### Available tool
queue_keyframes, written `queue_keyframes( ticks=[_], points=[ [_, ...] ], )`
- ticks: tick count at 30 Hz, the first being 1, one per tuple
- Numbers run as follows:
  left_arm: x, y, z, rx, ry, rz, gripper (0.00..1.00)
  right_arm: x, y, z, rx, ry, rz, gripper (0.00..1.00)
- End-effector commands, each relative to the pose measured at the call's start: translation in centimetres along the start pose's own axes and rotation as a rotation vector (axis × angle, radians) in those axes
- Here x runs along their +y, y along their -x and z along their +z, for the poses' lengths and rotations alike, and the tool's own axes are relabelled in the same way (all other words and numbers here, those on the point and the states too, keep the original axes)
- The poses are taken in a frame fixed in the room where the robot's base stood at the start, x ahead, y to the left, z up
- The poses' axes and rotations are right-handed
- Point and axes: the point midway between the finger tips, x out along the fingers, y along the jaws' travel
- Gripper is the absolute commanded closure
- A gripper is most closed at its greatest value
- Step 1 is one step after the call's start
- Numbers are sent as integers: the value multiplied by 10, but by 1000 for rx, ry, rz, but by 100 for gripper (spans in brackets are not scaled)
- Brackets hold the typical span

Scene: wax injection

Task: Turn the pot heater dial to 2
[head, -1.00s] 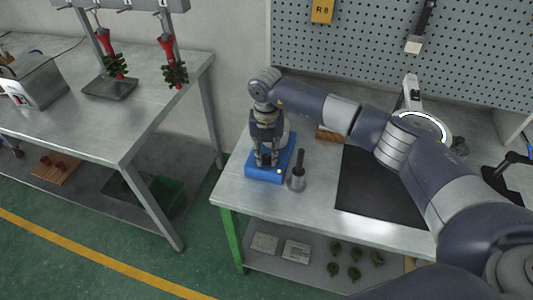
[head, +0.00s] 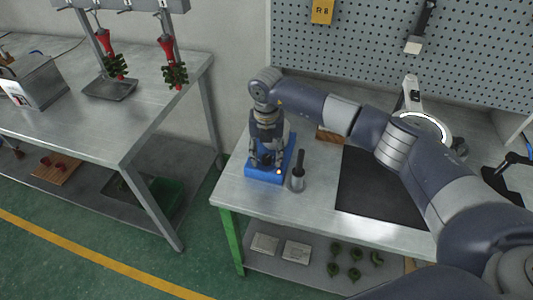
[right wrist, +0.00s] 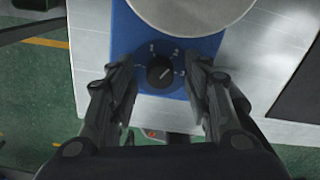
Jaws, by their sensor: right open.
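The blue pot heater (head: 264,174) stands near the left end of the metal workbench. Its black dial (right wrist: 160,73) shows in the right wrist view, on the blue front panel (right wrist: 192,48) with white numerals around it. The pointer mark slants toward the upper right. The pot (right wrist: 190,12) sits behind the dial. My right gripper (right wrist: 163,82) is open, with one finger on each side of the dial, and does not visibly grip it. In the head view the right gripper (head: 267,160) points down over the heater and hides the dial. My left gripper is not in view.
A black mat (head: 375,190) and a ring lamp (head: 425,127) are farther right. Another metal table (head: 100,120) stands at the left, across a gap.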

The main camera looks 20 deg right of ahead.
Motion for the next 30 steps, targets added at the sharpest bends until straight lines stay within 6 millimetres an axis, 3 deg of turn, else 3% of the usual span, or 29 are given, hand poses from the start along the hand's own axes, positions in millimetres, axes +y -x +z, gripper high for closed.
queue_keyframes(
  ticks=[5,18,23,30],
  points=[
    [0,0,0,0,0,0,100,0,20,1,-3,-1,2,55],
    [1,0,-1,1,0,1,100,0,105,1,-3,-1,1,55],
    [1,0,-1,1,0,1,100,0,118,1,-2,-1,1,55],
    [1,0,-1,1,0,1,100,0,120,0,-1,-1,0,55]
  ],
)
